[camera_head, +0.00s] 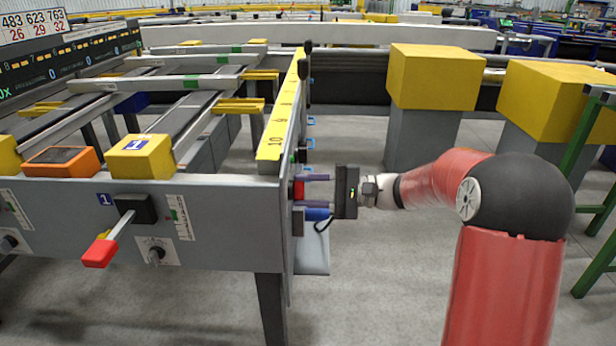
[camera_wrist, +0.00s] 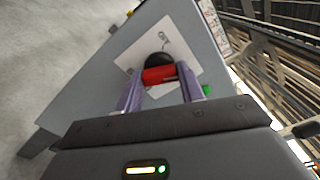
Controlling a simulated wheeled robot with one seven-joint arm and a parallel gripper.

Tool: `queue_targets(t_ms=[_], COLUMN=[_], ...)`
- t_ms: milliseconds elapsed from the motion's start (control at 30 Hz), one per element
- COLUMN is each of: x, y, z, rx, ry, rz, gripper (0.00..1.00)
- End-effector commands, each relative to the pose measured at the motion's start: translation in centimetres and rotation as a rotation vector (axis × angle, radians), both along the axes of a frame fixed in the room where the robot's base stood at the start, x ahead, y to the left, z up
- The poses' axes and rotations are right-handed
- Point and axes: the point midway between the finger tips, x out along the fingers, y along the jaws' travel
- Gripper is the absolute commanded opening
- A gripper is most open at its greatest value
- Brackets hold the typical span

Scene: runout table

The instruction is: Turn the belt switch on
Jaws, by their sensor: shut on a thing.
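The belt switch is a rotary switch with a black round base (camera_wrist: 159,60) and a red handle (camera_wrist: 159,75). It sits on a white plate (camera_wrist: 183,50) on the grey side panel. My gripper (camera_wrist: 160,76) is shut on the red handle, with one purple finger at each end of it. In the head view my gripper (camera_head: 306,192) reaches the panel from the right, and a bit of the red handle (camera_head: 298,189) shows at its fingertips. The plate's markings are too small and partly hidden to read which position the switch is in.
The runout table's front panel (camera_head: 220,225) carries a red-tipped lever (camera_head: 100,250) and a small knob (camera_head: 155,253). A yellow numbered rail (camera_head: 281,110) runs along its top edge. Yellow-topped blocks (camera_head: 435,78) stand at the right. A blue part (camera_head: 317,214) is just below my fingers.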

Motion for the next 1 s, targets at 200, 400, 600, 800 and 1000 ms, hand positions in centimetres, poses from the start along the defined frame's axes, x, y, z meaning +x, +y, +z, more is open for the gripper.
queue_targets(t_ms=[200, 400, 600, 800, 1000], x=[0.06, 0.06, 0.04, 0.05, 0.05], y=[-0.06, -0.10, -0.09, -0.08, -0.08], z=[0.39, 0.21, 0.08, -0.06, -0.11], rx=[0.005, 0.009, 0.011, 0.011, 0.011], ry=[0.172, 0.286, 0.349, 0.373, 0.376], rz=[-0.002, -0.003, -0.003, -0.003, -0.003], gripper=[0.15, 0.15, 0.15, 0.15, 0.15])
